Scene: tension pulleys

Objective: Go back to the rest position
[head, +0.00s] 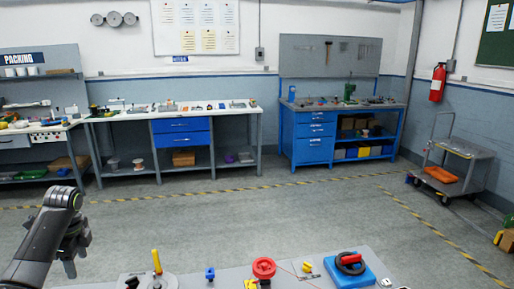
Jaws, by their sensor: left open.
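My left gripper (72,256) is at the lower left of the head view, at the end of my dark arm, pointing down. It is open and holds nothing that I can see. It is to the left of the grey table (225,272) at the bottom edge. My right gripper is not in view. On the table, a red pulley wheel (264,267) stands on a yellow part.
A white workbench (180,111) and a blue workbench (315,150) stand along the back wall. A grey cart (457,165) is at the right, below a red extinguisher (437,83). The grey floor between, with yellow-black lines, is clear.

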